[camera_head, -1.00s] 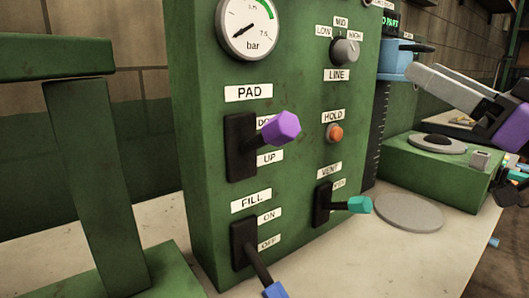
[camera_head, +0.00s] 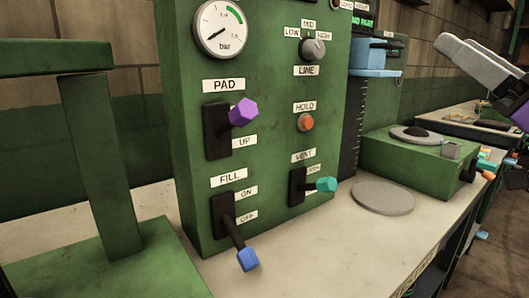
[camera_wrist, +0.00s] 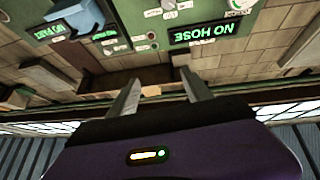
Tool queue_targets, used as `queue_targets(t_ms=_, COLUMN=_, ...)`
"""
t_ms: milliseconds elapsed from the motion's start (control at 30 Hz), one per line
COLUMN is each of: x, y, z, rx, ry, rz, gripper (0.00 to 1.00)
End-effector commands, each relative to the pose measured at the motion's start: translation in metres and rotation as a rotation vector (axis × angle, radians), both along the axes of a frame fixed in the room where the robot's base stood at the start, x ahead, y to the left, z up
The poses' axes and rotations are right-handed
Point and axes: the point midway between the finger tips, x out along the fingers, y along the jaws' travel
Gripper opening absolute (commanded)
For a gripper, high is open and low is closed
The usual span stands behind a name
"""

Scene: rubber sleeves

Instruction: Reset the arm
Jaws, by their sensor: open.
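My gripper (camera_head: 475,55) is at the upper right of the head view, with its pale grey fingers pointing left and its purple body at the right edge. It is in the air, apart from the green control panel (camera_head: 270,165). In the wrist view my gripper (camera_wrist: 158,97) shows two grey fingers spread apart with nothing between them. The wrist view is upside down and shows the wall and signs reading "NO HOSE" (camera_wrist: 210,34) and "NO PART" (camera_wrist: 55,30).
The panel carries a purple PAD lever (camera_head: 243,112), a blue FILL lever (camera_head: 247,259), a teal VENT lever (camera_head: 326,184), an orange HOLD button (camera_head: 305,122) and a gauge (camera_head: 220,29). A grey disc (camera_head: 383,198) lies on the pale bench (camera_head: 330,245). A green box (camera_head: 415,160) stands behind.

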Motion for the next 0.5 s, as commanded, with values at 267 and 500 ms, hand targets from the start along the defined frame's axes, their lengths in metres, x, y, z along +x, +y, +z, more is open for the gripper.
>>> queue_targets(t_ms=267, x=0.001, y=-0.037, z=-0.024, rx=0.122, ry=-0.047, rz=-0.153, gripper=0.58)
queue_targets(t_ms=500, x=-0.001, y=-0.059, z=-0.080, rx=0.215, ry=-0.038, rz=-0.277, gripper=0.58)
